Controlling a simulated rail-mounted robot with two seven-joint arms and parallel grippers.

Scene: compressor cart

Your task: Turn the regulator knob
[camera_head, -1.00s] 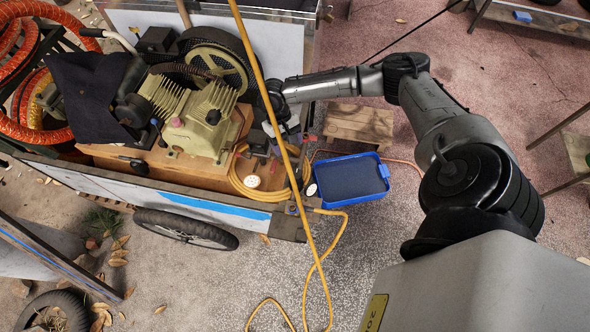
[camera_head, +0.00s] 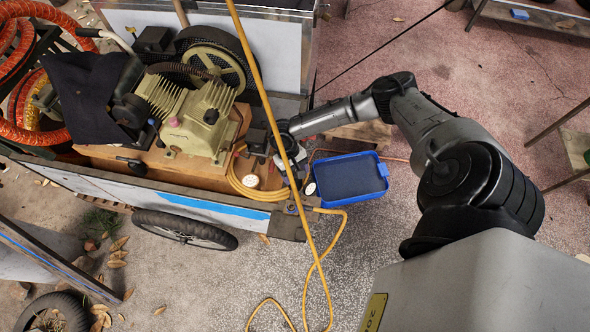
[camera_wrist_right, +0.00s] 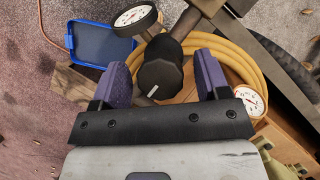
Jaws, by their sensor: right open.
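The black faceted regulator knob (camera_wrist_right: 160,76) with a short white mark shows in the right wrist view, below a metal pipe fitting. My right gripper (camera_wrist_right: 162,66) is open, its two purple fingers on either side of the knob. Gaps show between the knob and both fingers, and I cannot tell how far the fingers reach past it. In the head view my right gripper (camera_head: 291,158) is over the cart's right end, beside the yellow hose, and the knob there is hidden. My left gripper is not in view.
One pressure gauge (camera_wrist_right: 135,18) is just beyond the knob; another gauge (camera_wrist_right: 250,101) lies right, by the coiled yellow hose (camera_wrist_right: 232,62). A blue tray (camera_head: 350,177) is right of the cart. The compressor (camera_head: 199,120) stands left of my gripper. A yellow hose crosses in front.

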